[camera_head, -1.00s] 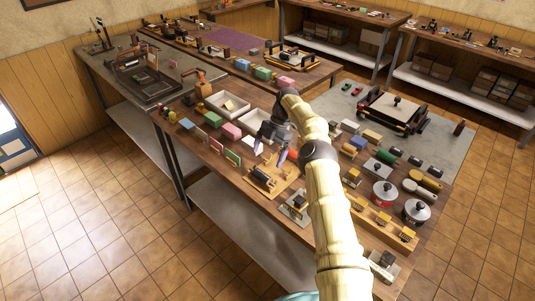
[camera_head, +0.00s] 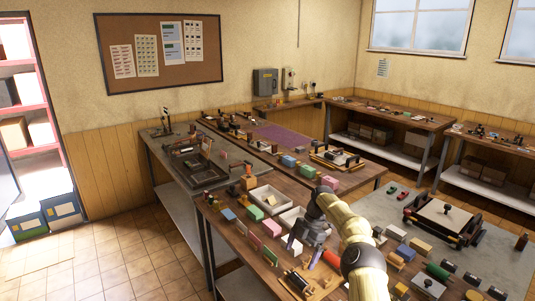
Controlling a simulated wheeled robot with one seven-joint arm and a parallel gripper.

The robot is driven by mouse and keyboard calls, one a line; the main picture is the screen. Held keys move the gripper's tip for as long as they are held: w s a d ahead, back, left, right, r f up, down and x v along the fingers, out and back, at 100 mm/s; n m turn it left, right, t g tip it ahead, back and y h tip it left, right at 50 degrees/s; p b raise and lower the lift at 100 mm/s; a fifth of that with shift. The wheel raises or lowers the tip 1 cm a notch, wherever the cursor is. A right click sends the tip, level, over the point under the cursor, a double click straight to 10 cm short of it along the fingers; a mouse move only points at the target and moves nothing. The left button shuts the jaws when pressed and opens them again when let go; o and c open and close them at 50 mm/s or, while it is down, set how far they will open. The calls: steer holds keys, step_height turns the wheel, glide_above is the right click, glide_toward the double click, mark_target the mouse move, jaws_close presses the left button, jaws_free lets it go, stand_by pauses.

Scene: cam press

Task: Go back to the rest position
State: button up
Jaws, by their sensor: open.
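My gripper (camera_head: 303,251) hangs over the near workbench (camera_head: 231,229) at the end of my pale yellow arm. Its two purple-grey fingers are apart, with nothing seen between them. From this angle I cannot tell the exact gap between the fingers and the fixture.
Light trays (camera_head: 270,199) lie behind my gripper, with coloured blocks (camera_head: 254,213) to its left. Several small parts crowd the bench to the right. A dark metal-topped table (camera_head: 190,170) stands back left. Tiled floor (camera_head: 110,260) is clear at left.

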steer(key=s+a+r+m+t+h, duration=0.2)
steer(key=s+a+r+m+h, duration=0.1)
steer(key=s+a+r+m, duration=0.5)
steer(key=s+d+m+t, duration=0.1)
steer(key=s+d+m, duration=0.2)
steer(key=s, duration=0.6)
steer(key=s+d+r+m+t, duration=0.1)
steer(key=s+d+m, duration=0.2)
steer(key=s+m, duration=0.5)
steer(key=s+d+r+m+t+h, duration=0.1)
steer(key=s+d+m, duration=0.2)
steer(key=s, duration=0.7)
steer(key=shift+s+d+m, duration=0.4)
steer(key=shift+m, duration=0.8)
